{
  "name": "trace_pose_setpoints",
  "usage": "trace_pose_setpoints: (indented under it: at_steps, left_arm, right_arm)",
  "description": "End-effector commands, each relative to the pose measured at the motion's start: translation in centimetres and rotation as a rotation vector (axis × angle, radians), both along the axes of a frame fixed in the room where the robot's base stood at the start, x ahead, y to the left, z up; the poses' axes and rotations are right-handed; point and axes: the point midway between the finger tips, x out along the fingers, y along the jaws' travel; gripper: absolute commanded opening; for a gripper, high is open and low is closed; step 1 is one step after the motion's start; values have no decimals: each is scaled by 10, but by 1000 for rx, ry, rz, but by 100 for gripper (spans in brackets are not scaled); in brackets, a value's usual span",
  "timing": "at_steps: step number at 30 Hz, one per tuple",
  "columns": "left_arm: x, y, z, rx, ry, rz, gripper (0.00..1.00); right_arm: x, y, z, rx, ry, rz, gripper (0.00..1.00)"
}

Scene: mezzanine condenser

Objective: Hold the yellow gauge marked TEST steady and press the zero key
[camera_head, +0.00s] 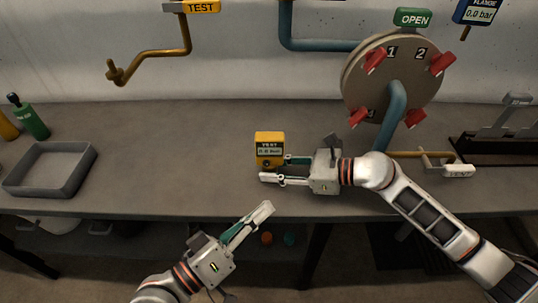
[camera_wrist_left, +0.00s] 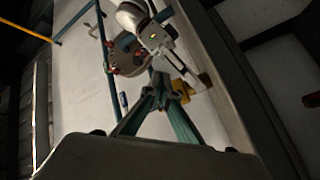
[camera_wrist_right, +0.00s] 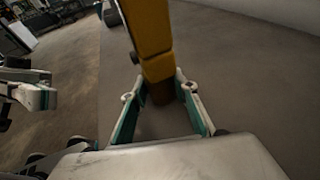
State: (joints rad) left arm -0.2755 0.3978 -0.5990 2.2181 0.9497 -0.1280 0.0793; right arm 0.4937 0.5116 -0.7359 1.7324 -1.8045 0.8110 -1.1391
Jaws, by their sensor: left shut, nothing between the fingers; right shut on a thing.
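The yellow gauge marked TEST (camera_head: 269,144) stands upright over the bench in the head view, its display facing me; the reading is too small to be sure of. My right gripper (camera_head: 266,169) comes from the right and is shut on the gauge's lower part. In the right wrist view the yellow body (camera_wrist_right: 152,35) rises between its fingers. A small dark knob (camera_wrist_right: 133,58) sticks out of its side; I cannot tell whether this is the zero key. My left gripper (camera_head: 266,209) is shut and empty, below and apart from the gauge, near the bench's front edge.
A grey tray (camera_head: 50,168) and a green bottle (camera_head: 33,122) are at left. A round plate (camera_head: 364,88) with red handles and a blue pipe (camera_head: 397,100) stands at right. A yellow TEST tag (camera_head: 200,6) marks a brass pipe (camera_head: 150,53).

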Motion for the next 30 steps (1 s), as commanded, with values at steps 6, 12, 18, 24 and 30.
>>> trace_pose_setpoints:
  at_steps: [6,12,18,24,30]
  left_arm:
    - [12,-2,1,-17,9,-5,0]
    - [37,-2,2,-16,7,-6,0]
    - [64,-1,2,-15,6,-6,0]
    - [81,-2,1,-14,8,-6,0]
    - [87,-2,1,-15,10,-5,0]
  right_arm:
    - [0,0,0,1,0,0,16]
    - [0,0,0,1,0,0,16]
    - [0,0,0,1,0,0,16]
    - [0,0,0,1,0,0,16]
    - [0,0,0,1,0,0,16]
